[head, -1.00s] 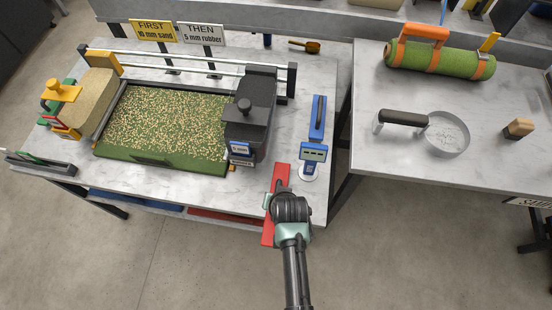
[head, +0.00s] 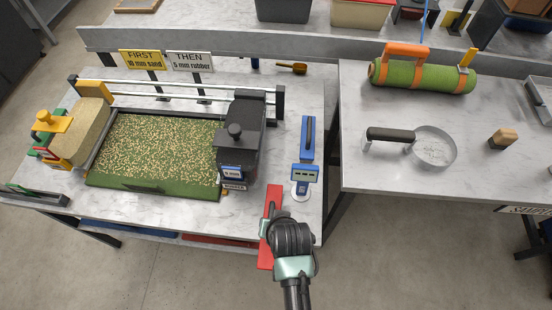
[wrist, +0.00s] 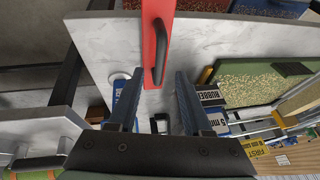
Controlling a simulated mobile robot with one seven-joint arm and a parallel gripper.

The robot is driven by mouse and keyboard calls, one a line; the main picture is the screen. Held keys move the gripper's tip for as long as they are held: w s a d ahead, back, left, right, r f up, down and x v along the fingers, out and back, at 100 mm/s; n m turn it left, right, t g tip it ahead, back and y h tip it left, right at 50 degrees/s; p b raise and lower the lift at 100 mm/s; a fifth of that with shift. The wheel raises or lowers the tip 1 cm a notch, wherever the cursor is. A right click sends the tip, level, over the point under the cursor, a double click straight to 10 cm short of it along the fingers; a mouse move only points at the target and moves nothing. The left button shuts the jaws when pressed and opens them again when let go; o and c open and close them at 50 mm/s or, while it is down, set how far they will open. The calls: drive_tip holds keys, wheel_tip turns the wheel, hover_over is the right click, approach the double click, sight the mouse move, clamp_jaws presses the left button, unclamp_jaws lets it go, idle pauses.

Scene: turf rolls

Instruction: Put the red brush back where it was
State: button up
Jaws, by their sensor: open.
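The red brush (head: 273,198), a long red bar, lies at the front right of the left table, and its near end reaches past the table edge. Its dark handle (wrist: 159,52) and red back (wrist: 157,12) show in the wrist view. My gripper (head: 291,238) is over the brush in the head view and hides part of it. In the wrist view my gripper (wrist: 158,75) is open, with the handle ahead of and roughly between the fingertips. Nothing is clearly held.
A blue device (head: 305,172) stands just beyond the brush. A dark hopper (head: 240,140) sits at the right end of the speckled turf (head: 150,150). The right table holds a rolled turf (head: 424,76), a sieve (head: 434,148) and a wooden block (head: 503,139).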

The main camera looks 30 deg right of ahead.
drive_tip(key=v, duration=0.5)
drive_tip(key=shift+s+r, duration=0.15)
drive_tip(key=shift+r, duration=0.15)
drive_tip(key=w+r+n+t+h, duration=0.1)
drive_tip(key=w+r+t, duration=0.2)
drive_tip(key=w+r, duration=0.55)
drive_tip(key=w+r+n+t+h, duration=0.1)
drive_tip(key=w+r+t, duration=0.3)
drive_tip(key=r, duration=0.7)
drive_tip(key=w+a+r+n+t, duration=0.1)
drive_tip(key=w+r+t, duration=0.15)
drive_tip(key=r, duration=0.55)
drive_tip(key=w+a+r+n+t, duration=0.1)
drive_tip(key=w+r+t, duration=0.15)
drive_tip(key=r, duration=0.65)
drive_tip(key=s+a+r+n+t+y, duration=0.1)
drive_tip(key=s+a+r+t, duration=0.2)
drive_tip(key=r, duration=0.7)
drive_tip(key=s+a+r+n+t+y, duration=0.1)
drive_tip(key=s+a+r+t, duration=0.2)
drive_tip(key=r, duration=0.8)
drive_tip(key=s+a+r+n+t, duration=0.1)
drive_tip(key=s+a+r+t, duration=0.2)
drive_tip(key=s+r, duration=0.3)
wheel_tip(320, 180, up, 5)
drive_tip(key=shift+a+r+t+y, duration=0.1)
drive_tip(key=shift+a+t+y, duration=0.25)
drive_tip(key=shift+t, duration=0.35)
drive_tip(key=shift+d, duration=0.1)
